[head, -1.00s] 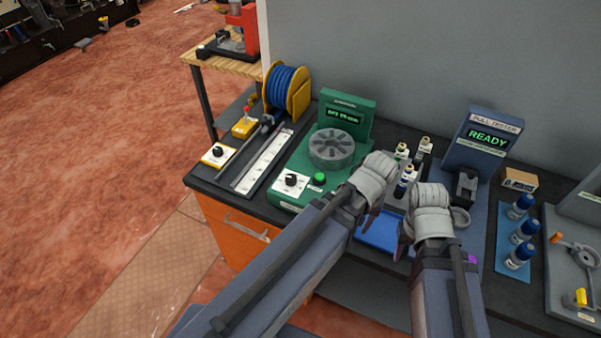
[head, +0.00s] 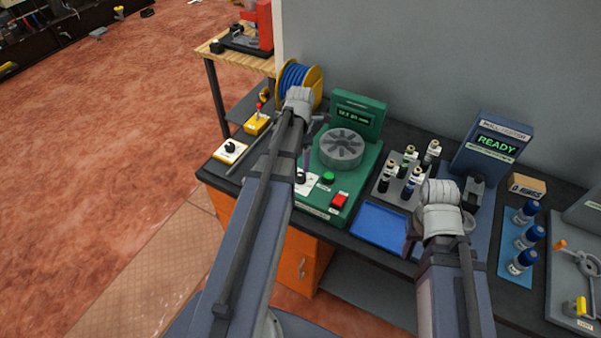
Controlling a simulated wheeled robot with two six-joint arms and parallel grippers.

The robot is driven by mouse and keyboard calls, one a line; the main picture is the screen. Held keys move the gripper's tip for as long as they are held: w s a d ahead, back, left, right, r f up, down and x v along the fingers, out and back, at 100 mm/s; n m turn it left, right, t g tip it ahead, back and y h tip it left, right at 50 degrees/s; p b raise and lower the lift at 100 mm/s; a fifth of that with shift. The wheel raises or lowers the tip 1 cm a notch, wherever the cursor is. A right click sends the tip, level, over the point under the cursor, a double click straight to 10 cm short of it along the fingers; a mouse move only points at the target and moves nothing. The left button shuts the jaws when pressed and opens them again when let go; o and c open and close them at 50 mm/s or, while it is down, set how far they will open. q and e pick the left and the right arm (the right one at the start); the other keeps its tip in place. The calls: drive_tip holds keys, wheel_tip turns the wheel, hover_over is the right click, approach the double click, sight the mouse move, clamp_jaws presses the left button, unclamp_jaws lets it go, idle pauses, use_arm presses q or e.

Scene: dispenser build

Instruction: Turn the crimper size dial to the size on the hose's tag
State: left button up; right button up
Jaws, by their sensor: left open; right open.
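The green crimper (head: 357,185) stands on the dark bench, with a grey round die head (head: 342,148) and a lit display (head: 353,116) whose small digits I cannot read surely. Its black size dial (head: 301,177) on a white plate is partly hidden behind my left arm. My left gripper (head: 305,140) is open, above the crimper's left side, between the hose reel and the dial. My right gripper (head: 438,240) is open and empty, right of the blue tray. Blue hose (head: 295,75) is wound on a yellow reel (head: 314,82). I see no readable hose tag.
The pull tester (head: 493,145) reads READY. Left are another dial box (head: 230,151) and a yellow lever box (head: 257,124). A red button (head: 339,201) is near the dial.

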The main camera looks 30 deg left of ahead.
sight(300, 175)
use_arm(q)
drive_tip(key=shift+f+b, duration=3.95)
drive_tip(key=shift+f, duration=0.05)
drive_tip(key=shift+r, duration=0.1)
drive_tip(key=shift+c, duration=0.3)
clamp_jaws()
